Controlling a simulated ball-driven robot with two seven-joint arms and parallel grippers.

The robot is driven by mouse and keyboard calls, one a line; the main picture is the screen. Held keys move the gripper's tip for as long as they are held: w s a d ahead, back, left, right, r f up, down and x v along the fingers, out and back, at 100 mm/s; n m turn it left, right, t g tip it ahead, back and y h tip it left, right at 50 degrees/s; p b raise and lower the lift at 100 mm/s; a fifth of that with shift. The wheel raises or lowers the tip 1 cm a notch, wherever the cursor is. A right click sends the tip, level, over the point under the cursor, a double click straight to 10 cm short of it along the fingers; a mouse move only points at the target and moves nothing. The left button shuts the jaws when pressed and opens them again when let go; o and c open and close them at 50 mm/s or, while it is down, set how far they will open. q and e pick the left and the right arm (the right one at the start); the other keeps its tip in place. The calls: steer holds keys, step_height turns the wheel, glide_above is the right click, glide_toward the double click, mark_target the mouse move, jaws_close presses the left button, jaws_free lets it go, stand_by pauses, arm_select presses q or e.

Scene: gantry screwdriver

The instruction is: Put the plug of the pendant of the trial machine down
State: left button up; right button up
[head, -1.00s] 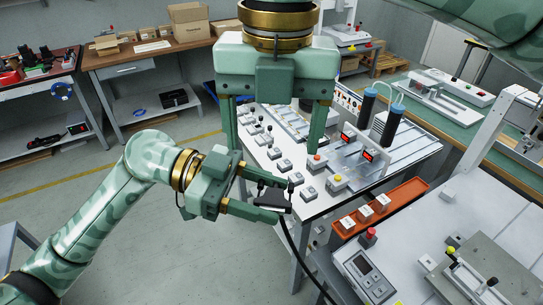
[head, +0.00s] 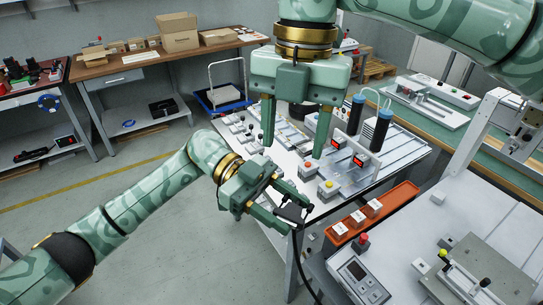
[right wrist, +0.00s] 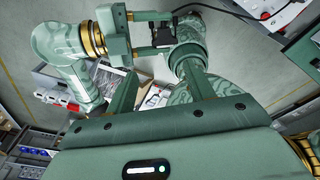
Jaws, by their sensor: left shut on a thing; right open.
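The black plug (head: 291,215) is held in the fingers of my left gripper (head: 293,206), in front of the white workbench's near edge. A black cable (head: 301,262) hangs from it and runs down out of the picture. In the right wrist view the plug (right wrist: 163,36) shows dark at my left gripper's fingers. My right gripper (head: 293,150) is open and empty, pointing down beyond my left one. Its two fingers also show in the right wrist view (right wrist: 160,88). A grey box (head: 357,275) with a screen and red button lies at the lower right; I cannot tell if it is the pendant.
The white workbench (head: 320,208) carries several small button boxes and a fixture with red displays. An orange tray (head: 392,204) with white boxes stands to its right. A light machine table (head: 500,235) fills the lower right. Floor is open at left.

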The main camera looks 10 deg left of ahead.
mark_target(291, 209)
steer(key=shift+m+g, duration=0.3)
steer(key=shift+m, duration=0.2)
steer(key=f, duration=1.3)
steer(key=shift+s+d, duration=0.25)
steer(key=shift+d, duration=0.05)
steer(key=c, duration=0.8)
arm_select(q)
steer(key=o, duration=1.6)
arm_select(e)
steer(key=shift+r, duration=0.1)
steer(key=shift+c, duration=0.5)
